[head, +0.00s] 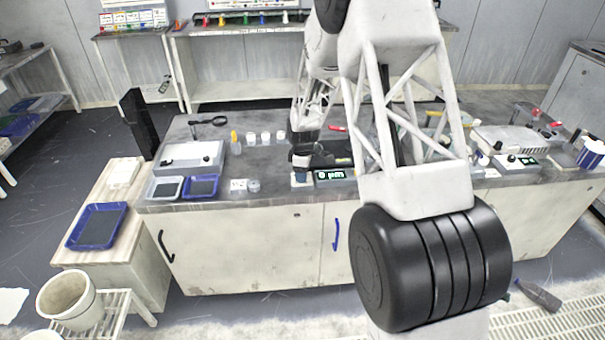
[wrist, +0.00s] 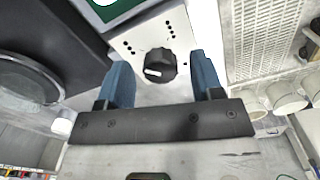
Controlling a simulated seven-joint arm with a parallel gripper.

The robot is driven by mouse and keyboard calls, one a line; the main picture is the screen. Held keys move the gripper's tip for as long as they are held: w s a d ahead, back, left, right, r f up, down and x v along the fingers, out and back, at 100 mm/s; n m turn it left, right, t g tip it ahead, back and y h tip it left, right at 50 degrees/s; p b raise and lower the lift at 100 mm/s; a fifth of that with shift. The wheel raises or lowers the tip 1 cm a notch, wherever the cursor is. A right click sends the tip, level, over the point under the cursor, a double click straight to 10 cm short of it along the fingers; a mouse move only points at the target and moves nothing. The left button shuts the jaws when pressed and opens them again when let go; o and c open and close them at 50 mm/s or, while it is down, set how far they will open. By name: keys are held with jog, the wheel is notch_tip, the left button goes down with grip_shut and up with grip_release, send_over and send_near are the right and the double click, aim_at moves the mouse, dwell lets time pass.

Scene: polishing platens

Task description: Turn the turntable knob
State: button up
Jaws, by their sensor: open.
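The knob (wrist: 160,67) is round and black with a white pointer mark that points left. It sits on a white panel (wrist: 138,42) with small holes and a green display (wrist: 112,8) in the wrist view. My gripper (wrist: 161,62) is open, with one blue finger on each side of the knob and visible gaps between. I cannot tell from this angle how far down the fingers reach. In the head view my gripper (head: 301,177) is over the bench, just left of the green display (head: 330,175). The knob is not distinguishable there.
A dark unit with a round disc (wrist: 28,82) is left of the panel in the wrist view. On the bench (head: 270,199), bottles and trays (head: 201,187) stand left of my gripper.

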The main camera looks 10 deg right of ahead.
jog(key=shift+f, duration=0.35)
jog(key=c, duration=0.9)
jog(key=shift+m, duration=0.3)
